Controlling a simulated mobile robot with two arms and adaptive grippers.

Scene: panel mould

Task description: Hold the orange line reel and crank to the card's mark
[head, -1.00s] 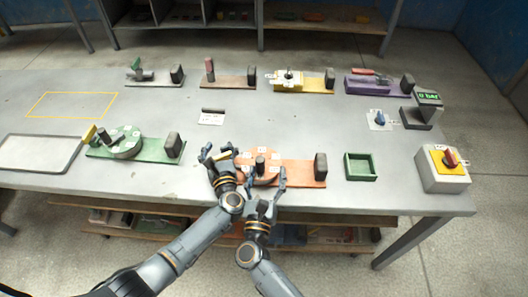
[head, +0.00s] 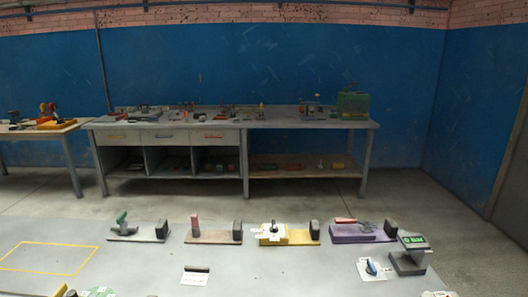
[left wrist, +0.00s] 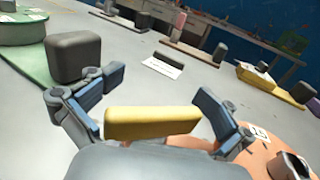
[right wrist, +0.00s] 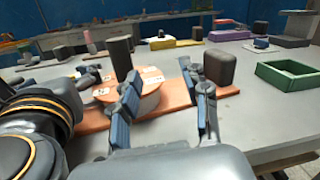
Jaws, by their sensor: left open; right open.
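The orange line reel shows in the right wrist view as an orange disc (right wrist: 148,103) with white labels, on an orange base (right wrist: 175,95). A dark upright knob (right wrist: 121,58) stands on it. My right gripper (right wrist: 160,75) is open above the near side of the disc; one finger partly covers it. In the left wrist view my left gripper (left wrist: 160,88) is open, with a yellow block (left wrist: 150,122) between its fingers; contact is unclear. The orange disc (left wrist: 262,150) lies to its right. A white card (head: 195,277) lies on the table, its marks too small to read. The head view shows neither gripper.
A dark block (right wrist: 220,65) stands on the orange base, with a green tray (right wrist: 270,80) to its right. The green reel (left wrist: 20,30) and its dark block (left wrist: 75,57) are left of my left gripper. Other fixtures, including a purple one (head: 350,237), line the table's back.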

